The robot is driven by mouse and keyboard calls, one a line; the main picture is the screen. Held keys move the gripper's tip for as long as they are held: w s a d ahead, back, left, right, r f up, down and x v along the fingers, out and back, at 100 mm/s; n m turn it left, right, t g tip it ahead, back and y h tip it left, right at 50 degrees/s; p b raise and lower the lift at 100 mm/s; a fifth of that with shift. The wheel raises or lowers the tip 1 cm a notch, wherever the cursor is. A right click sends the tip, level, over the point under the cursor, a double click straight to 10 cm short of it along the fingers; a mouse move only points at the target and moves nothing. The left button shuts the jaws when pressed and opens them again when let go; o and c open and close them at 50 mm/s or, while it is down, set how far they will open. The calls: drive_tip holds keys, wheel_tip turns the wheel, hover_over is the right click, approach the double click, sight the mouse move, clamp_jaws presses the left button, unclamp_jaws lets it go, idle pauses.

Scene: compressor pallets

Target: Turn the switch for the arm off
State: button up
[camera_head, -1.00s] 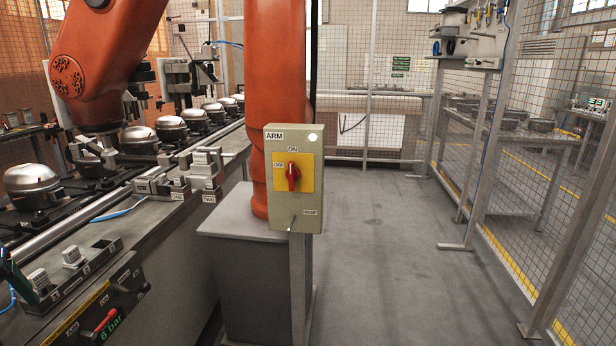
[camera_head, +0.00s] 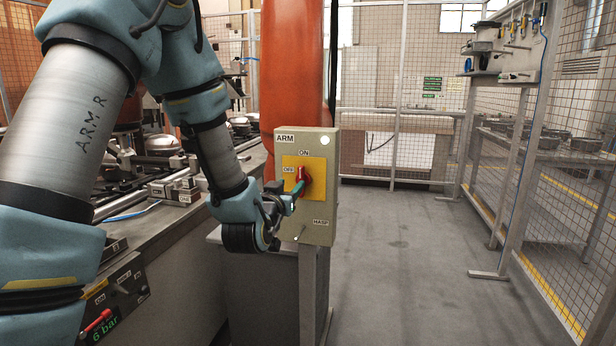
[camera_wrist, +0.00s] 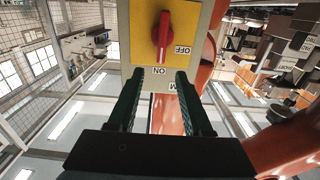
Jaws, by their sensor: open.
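The arm switch is a red rotary knob (camera_head: 304,180) on a yellow plate (camera_head: 290,163), on a grey-beige box (camera_head: 318,220) marked ARM. ON is printed above the knob and OFF to its left. In the wrist view, which is upside down, the knob (camera_wrist: 162,36) stands lengthwise in line with the ON label. My gripper (camera_head: 295,192) reaches in from the left, close to the knob. In the wrist view my gripper (camera_wrist: 160,76) is open and empty, its two dark fingers either side of the ON label, short of the knob. I cannot tell whether a fingertip touches it.
The box stands on a grey post beside an orange robot column (camera_head: 291,70). A hasp fitting marked HASP is low on the box. A workbench with a conveyor (camera_head: 160,165) lies left. Open grey floor (camera_head: 400,260) and a mesh fence (camera_head: 575,180) lie right.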

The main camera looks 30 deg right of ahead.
sight(300, 174)
drive_tip(key=p+x, duration=0.3)
drive_tip(key=x, duration=0.6)
drive_tip(key=shift+w, duration=0.15)
clamp_jaws()
idle(0.3)
